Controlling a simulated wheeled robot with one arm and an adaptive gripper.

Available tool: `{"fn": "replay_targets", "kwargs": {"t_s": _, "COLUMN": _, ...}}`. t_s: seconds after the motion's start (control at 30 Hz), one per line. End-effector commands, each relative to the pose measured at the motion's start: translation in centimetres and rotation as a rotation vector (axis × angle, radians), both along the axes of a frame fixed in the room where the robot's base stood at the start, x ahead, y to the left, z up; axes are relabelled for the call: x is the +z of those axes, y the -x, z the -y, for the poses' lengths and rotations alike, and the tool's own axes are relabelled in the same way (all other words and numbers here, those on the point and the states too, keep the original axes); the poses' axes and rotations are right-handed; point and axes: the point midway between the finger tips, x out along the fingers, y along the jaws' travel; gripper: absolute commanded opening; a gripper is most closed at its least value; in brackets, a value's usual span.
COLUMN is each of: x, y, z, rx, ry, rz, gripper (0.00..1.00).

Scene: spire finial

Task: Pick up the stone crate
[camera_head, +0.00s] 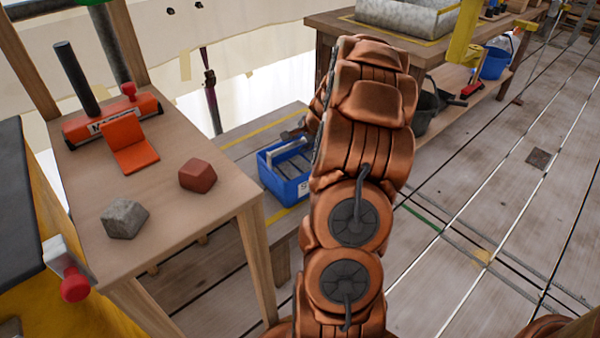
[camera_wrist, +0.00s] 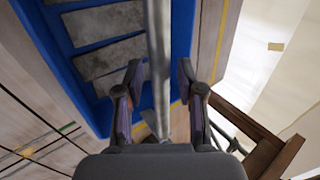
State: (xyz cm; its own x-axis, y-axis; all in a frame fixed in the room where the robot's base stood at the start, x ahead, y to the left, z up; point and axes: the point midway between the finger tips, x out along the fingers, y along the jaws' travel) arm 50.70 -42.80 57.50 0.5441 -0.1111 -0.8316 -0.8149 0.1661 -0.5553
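The stone crate is an open blue box (camera_head: 272,182) on a low wooden platform, left of my arm in the head view. It holds grey stone slabs and has a white label on its front. In the wrist view its blue wall (camera_wrist: 62,68) and the slabs (camera_wrist: 105,22) fill the upper left. A grey metal bar handle (camera_wrist: 157,35) spans the crate. My gripper (camera_wrist: 160,72) is open, with a finger on either side of the bar and gaps visible. In the head view my arm hides part of the crate and most of the gripper.
A wooden table (camera_head: 170,215) at left carries a grey stone (camera_head: 124,219), a reddish block (camera_head: 198,176) and an orange tool (camera_head: 130,145). A workbench (camera_head: 440,48) with a stone trough (camera_head: 405,17) stands behind my arm. The plank floor at right is mostly clear.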

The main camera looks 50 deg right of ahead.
Motion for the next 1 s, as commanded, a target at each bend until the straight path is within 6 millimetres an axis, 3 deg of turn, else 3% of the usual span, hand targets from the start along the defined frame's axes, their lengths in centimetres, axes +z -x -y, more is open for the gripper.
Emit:
{"fn": "replay_targets", "kwargs": {"t_s": 0.33, "x": 0.0, "y": 0.02, "z": 0.01, "rx": 0.0, "ry": 0.0, "rz": 0.0, "gripper": 0.0}}
{"fn": "replay_targets", "kwargs": {"t_s": 1.0, "x": 0.07, "y": 0.02, "z": 0.01, "rx": 0.0, "ry": 0.0, "rz": 0.001, "gripper": 0.0}}
